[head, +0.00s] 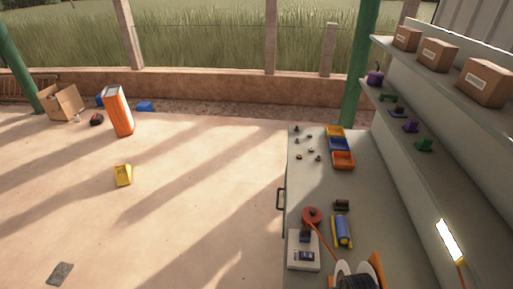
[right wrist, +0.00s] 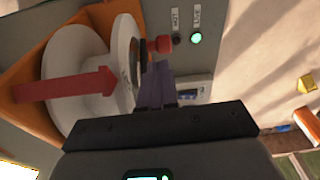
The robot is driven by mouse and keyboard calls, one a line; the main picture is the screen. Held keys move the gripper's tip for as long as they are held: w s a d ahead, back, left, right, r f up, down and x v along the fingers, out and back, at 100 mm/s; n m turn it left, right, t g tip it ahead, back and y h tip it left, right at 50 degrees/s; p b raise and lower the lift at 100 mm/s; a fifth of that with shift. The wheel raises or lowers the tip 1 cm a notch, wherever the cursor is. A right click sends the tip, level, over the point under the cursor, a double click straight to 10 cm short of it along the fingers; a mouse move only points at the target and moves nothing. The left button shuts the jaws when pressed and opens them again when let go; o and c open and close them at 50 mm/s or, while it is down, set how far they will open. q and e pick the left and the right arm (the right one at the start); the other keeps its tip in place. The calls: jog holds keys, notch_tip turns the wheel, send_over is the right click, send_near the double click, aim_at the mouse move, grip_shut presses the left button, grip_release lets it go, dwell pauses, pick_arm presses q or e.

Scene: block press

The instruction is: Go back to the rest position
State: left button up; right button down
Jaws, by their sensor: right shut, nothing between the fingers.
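My right gripper (right wrist: 158,85) shows in the right wrist view with its dark purple fingers together and nothing between them. It is in front of an orange housing (right wrist: 22,62) with white round discs (right wrist: 95,55) and a red arrow (right wrist: 65,84). Whether the fingers touch the discs I cannot tell. In the head view the orange housing (head: 376,268) and its white discs are at the bottom edge, with a dark ridged shape (head: 355,282) that I cannot identify for certain. My left gripper is not in view.
Shelves (head: 405,150) stand at right. The floor at left is mostly open.

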jog(key=s+a+r+n+t+p, duration=0.1)
jog(key=s+r, duration=0.4)
jog(key=s, duration=0.4)
jog(key=s+a+r+n+t+p, duration=0.1)
jog(key=s+a+r, duration=0.1)
jog(key=s+r, duration=0.4)
jog(key=s, duration=0.4)
jog(key=shift+a+r+n, duration=0.15)
jog(key=shift+a+n, duration=0.05)
jog(key=shift+n, duration=0.2)
